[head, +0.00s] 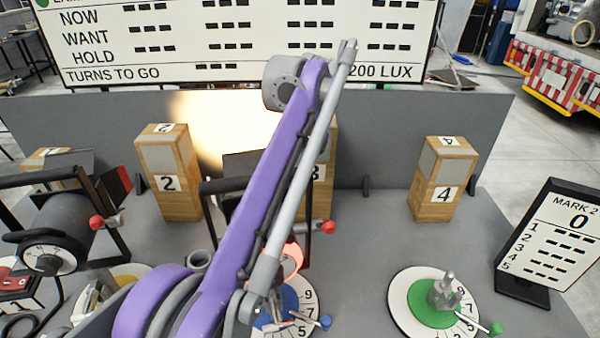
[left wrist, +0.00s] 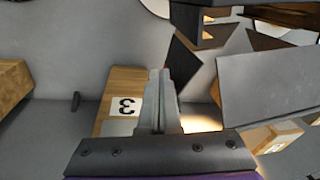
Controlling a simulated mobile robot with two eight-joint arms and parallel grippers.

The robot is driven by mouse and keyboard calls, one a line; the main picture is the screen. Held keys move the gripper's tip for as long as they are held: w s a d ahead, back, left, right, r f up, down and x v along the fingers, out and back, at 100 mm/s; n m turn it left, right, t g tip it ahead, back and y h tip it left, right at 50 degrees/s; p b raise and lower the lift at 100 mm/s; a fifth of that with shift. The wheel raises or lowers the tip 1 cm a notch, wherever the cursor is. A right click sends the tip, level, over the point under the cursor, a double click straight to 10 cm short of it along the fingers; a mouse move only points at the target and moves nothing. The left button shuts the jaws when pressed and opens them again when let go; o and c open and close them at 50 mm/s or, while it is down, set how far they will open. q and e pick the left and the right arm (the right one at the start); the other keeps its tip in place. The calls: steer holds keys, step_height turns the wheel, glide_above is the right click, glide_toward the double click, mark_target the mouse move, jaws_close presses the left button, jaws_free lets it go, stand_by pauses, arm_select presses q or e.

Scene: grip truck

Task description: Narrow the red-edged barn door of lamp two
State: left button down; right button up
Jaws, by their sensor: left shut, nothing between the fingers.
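My left gripper (left wrist: 160,74) shows in the left wrist view, shut with nothing between its fingers, in front of the wooden block marked 3 (left wrist: 124,88). Dark barn-door leaves (left wrist: 265,84) of lamp two lie to its right, with a gap between in the picture. I see no red edge on them there. In the head view, my purple left arm crosses lamp two and hides most of it. A dark leaf (head: 243,165) and a red knob (head: 327,227) show beside the arm. My right gripper is not in view.
Lamp one (head: 55,232) stands at the left, with a red-edged leaf (head: 117,182). Blocks marked 2 (head: 168,185) and 4 (head: 443,185) stand before a grey wall (head: 390,130). Blue (head: 300,300) and green (head: 425,300) dials sit in front. A mark board (head: 550,240) stands right.

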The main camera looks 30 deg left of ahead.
arm_select(q)
steer(key=shift+s+a, duration=0.2)
steer(key=shift+a, duration=0.3)
steer(key=shift+s+a, duration=0.15)
steer(key=shift+a, duration=0.3)
steer(key=shift+s+a, duration=0.15)
steer(key=shift+a, duration=0.05)
steer(key=shift+s+a, duration=0.25)
steer(key=shift+s, duration=0.05)
steer(key=shift+a, duration=0.1)
steer(key=shift+s+a, duration=0.15)
steer(key=shift+s, duration=0.05)
stand_by(0.3)
